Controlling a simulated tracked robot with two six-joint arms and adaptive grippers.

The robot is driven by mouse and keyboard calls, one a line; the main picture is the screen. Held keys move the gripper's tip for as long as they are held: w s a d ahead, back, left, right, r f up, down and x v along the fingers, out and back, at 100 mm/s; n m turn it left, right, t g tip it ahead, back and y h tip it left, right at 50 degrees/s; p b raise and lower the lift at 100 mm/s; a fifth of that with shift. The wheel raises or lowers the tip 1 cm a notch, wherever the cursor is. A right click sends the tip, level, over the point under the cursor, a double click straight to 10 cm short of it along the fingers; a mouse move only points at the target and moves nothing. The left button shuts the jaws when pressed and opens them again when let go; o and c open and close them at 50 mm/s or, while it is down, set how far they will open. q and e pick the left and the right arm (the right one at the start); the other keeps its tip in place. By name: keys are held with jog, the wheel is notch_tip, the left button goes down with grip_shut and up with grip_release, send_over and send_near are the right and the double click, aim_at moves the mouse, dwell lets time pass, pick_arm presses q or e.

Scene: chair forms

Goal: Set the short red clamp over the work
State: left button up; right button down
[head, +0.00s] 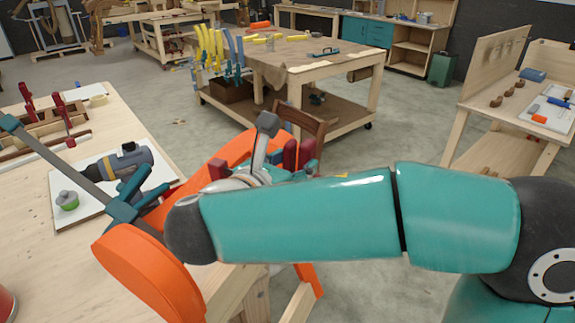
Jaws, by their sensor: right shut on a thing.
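The work is an orange curved form (150,265), standing beside the bench at lower left and partly hidden behind my right arm. A long-barred teal clamp (125,200) lies across its left part. A short red clamp (290,155) shows as red blocks at the form's upper part, close to the orange surface; its bar is mostly hidden. My right gripper (262,165), partly covered by my teal arm, is shut on the red clamp. I cannot tell whether the clamp touches the form. My left gripper is not in view.
A wooden bench (110,130) on the left holds a white board (65,185) with a power tool (118,167), and red clamps (62,112) in a rack. A work table (300,62) with yellow and blue clamps stands behind. Another bench (490,105) is at right.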

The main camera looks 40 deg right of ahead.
jog(key=shift+f+b, duration=1.9)
jog(key=shift+f, duration=0.45)
jog(key=shift+s+r, duration=0.2)
jog(key=shift+s, duration=0.4)
